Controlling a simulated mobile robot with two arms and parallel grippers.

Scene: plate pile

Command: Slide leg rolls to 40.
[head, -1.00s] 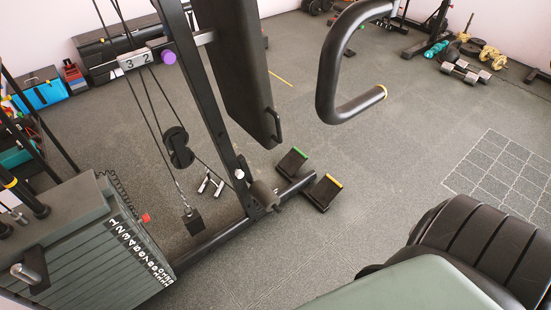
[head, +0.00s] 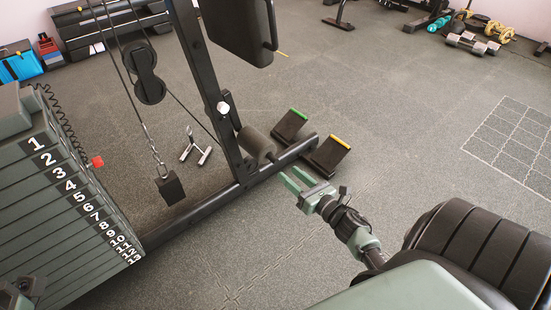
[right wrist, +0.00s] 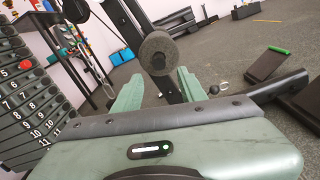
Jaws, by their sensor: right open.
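The leg roll (head: 257,145) is a dark grey foam cylinder on the machine's upright, just above the floor beam. My right gripper (head: 289,173) is open and empty, to the lower right of the roll and apart from it. In the right wrist view the roll (right wrist: 155,54) appears end-on, ahead of and between the two green fingers of the right gripper (right wrist: 158,76). The upright post (head: 208,85) carries a silver knob (head: 223,107). No number 40 is readable. A green-grey part at the lower left edge may be my left gripper (head: 22,292); its jaws are unclear.
A numbered weight stack (head: 60,215) stands at left, its red pin (head: 97,161) sticking out. Two footplates, green-edged (head: 291,125) and yellow-edged (head: 328,153), sit beside the beam (head: 225,195). A metal handle (head: 195,150) lies on the floor.

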